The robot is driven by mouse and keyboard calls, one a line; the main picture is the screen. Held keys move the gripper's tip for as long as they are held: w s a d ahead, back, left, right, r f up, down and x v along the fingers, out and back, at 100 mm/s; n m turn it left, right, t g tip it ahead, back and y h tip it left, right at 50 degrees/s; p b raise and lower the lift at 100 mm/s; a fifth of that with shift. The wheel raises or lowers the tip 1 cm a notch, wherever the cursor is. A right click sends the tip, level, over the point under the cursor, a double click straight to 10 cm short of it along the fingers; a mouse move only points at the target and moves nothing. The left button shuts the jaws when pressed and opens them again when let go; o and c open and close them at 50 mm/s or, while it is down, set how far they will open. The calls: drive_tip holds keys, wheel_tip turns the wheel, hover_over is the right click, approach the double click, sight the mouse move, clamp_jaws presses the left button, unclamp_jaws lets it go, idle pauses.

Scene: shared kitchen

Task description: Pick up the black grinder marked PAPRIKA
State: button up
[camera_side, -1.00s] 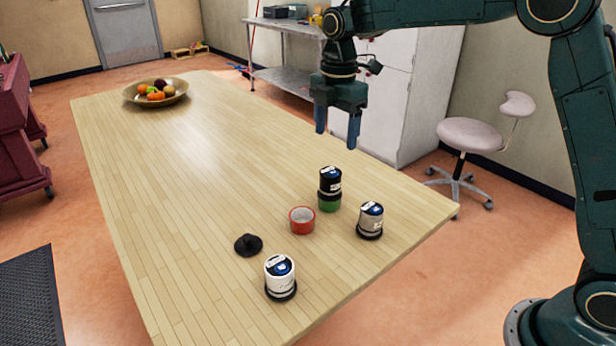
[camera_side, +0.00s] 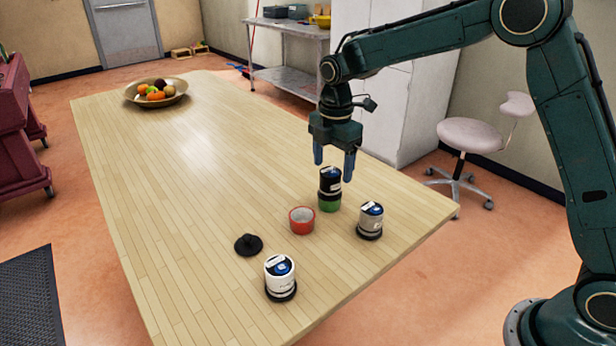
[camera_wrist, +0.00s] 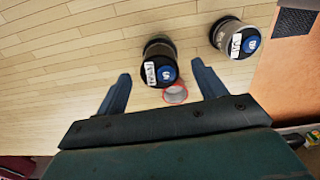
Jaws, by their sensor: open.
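A black grinder (camera_side: 330,183) with a white label stands upright in the side view; a green ring or cup (camera_side: 329,204) shows at its foot. The label's word is too small to read. My gripper (camera_side: 334,171) points down with its fingers spread, close above or behind the black grinder. In the wrist view my open gripper (camera_wrist: 160,85) has nothing between its fingers. Just past the tips, a grinder (camera_wrist: 158,63) with a dark, blue-marked top and greyish body appears; I cannot tell if it is the black one. A second grinder (camera_wrist: 235,38) stands to its right.
A red cup (camera_side: 302,220) stands left of the black grinder. A grey grinder (camera_side: 370,221) is to the right, a white grinder (camera_side: 280,278) in front, and a black knobbed piece (camera_side: 248,244) to the left. A fruit bowl (camera_side: 156,93) is far back; the table's middle is clear.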

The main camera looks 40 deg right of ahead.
sight(331, 170)
drive_tip(key=shift+a+f, duration=0.1)
drive_tip(key=shift+f, duration=1.75)
drive_tip(key=c, duration=1.4)
drive_tip(key=shift+o, duration=0.2)
drive_tip(key=shift+w+r, duration=0.1)
drive_tip(key=shift+r, duration=0.05)
wheel_tip(331, 170, up, 20)
